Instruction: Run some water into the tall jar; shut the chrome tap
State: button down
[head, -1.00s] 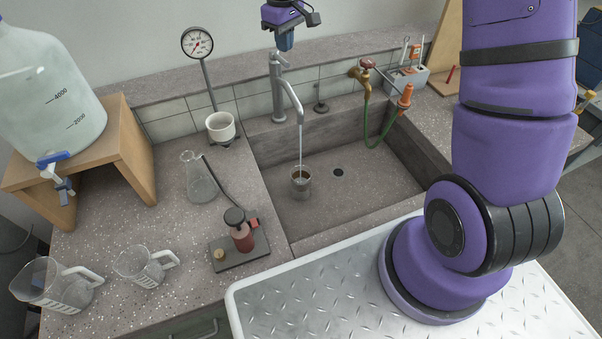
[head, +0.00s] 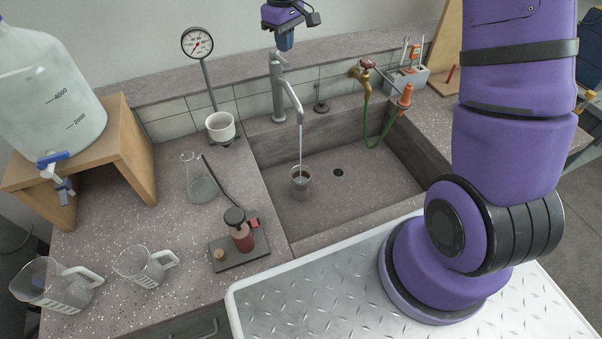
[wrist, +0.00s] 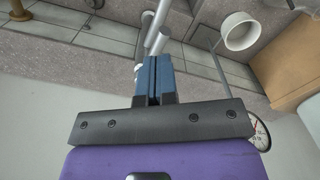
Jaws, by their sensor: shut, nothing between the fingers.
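The chrome tap (head: 278,88) stands at the back of the sink, its spout reaching forward. A thin stream of water (head: 301,148) runs from the spout into the tall jar (head: 301,183), which stands upright on the sink floor beneath it. The water level inside is too small to tell. My gripper (head: 285,46) is above the tap's top, pointing down, its blue fingers shut and empty. In the wrist view, the shut fingers (wrist: 153,62) are close to the tap (wrist: 158,28); whether they touch it I cannot tell.
A brass tap (head: 362,80) with a green hose is right of the chrome tap. A gauge (head: 197,43) on a post stands left, near a white cup (head: 221,126). A flask (head: 198,180), beakers (head: 141,267) and a large bottle (head: 45,85) occupy the left bench. The sink's right floor is clear.

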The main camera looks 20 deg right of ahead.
aim_at(285, 61)
jog(key=shift+f, duration=0.15)
jog(key=shift+f, duration=1.75)
jog(key=shift+r, duration=3.05)
jog(key=shift+r, duration=0.15)
jog(key=s+d+r+m+t, duration=0.1)
jog(key=s+d+r+m, duration=0.1)
jog(key=s+r, duration=0.7)
jog(key=s+d+r+m+t, duration=0.2)
jog(key=s+r, duration=0.1)
jog(key=s, duration=1)
jog(key=s+d+r+m+t, duration=0.2)
jog(key=s+d+r, duration=0.1)
jog(key=s, duration=1.1)
jog(key=shift+r, duration=0.65)
